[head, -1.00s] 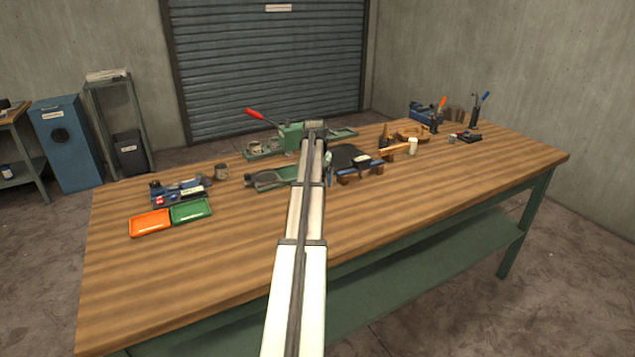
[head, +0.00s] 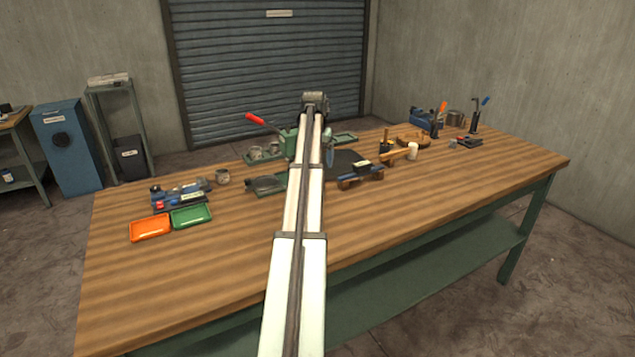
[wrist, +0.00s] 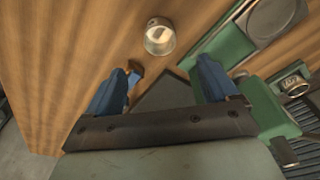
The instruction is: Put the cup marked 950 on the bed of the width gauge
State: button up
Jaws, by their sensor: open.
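A small metal cup (head: 222,176) stands on the bench left of the green machine. A cup (wrist: 159,36) also stands on bare wood at the top of the wrist view, probably the same one. Two more cups (head: 256,153) stand at the machine's rear tray. No 950 mark is readable on any cup. A blue device with a red button and pale label (head: 180,195) at the left may be the width gauge; its bed is not clear. My gripper (wrist: 162,72) has its blue fingers wide apart, with nothing held; the cup lies beyond them.
The green machine (head: 290,146) with a red lever (head: 255,119) is partly hidden behind my arm. An orange tray (head: 150,228) and a green tray (head: 191,216) lie in front of the blue device. Tools crowd the right rear. The bench front (head: 400,215) is clear.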

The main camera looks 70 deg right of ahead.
jog(key=shift+f, duration=0.1)
